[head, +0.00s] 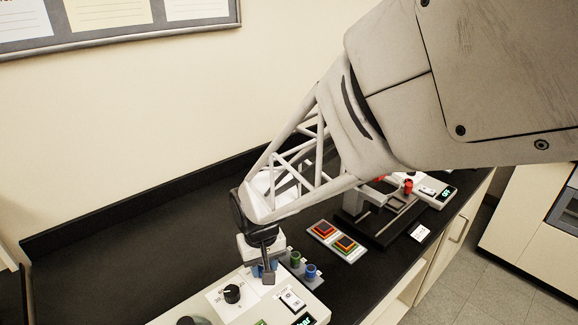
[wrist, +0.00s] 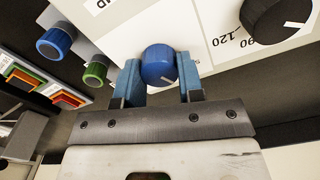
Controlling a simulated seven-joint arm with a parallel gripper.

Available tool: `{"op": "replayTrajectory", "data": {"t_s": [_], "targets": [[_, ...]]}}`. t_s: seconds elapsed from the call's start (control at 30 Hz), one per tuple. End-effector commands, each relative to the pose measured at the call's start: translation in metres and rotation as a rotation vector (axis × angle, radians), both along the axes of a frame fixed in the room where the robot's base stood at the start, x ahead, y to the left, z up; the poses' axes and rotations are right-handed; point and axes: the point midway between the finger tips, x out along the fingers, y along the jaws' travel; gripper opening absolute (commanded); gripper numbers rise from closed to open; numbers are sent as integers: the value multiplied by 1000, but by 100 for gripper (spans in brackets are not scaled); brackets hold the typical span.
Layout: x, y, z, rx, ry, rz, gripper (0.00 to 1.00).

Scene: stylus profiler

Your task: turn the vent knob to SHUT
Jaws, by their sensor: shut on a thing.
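In the wrist view a round blue knob (wrist: 159,62) with a short pale pointer mark sits on the white panel (wrist: 192,20). My gripper (wrist: 160,72) has its two blue fingers shut on this knob, one on each side. Small lettering beside the right finger is partly covered, so I cannot read which mark the pointer faces. In the head view my gripper (head: 263,269) reaches down to the back of the white panel (head: 258,302), and the held knob is hidden there.
A black dial (head: 232,293) with numbers stands close by; it also shows in the wrist view (wrist: 275,18). A green cap (head: 296,258) and a blue cap (head: 311,271) stand beside the panel. Colored sample trays (head: 335,240) lie farther right. Dark counter at left is clear.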

Motion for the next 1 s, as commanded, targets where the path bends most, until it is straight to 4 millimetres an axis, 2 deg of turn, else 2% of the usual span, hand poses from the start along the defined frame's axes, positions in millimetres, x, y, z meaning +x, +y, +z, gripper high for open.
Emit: {"op": "replayTrajectory", "data": {"t_s": [0.2,0.4,0.9,0.93,1.0], "targets": [[0,0,0,0,0,145,11],[0,1,1,0,0,220,11],[0,1,1,1,-1,245,11],[0,1,1,1,-1,245,38],[0,1,1,1,-1,245,49]]}}
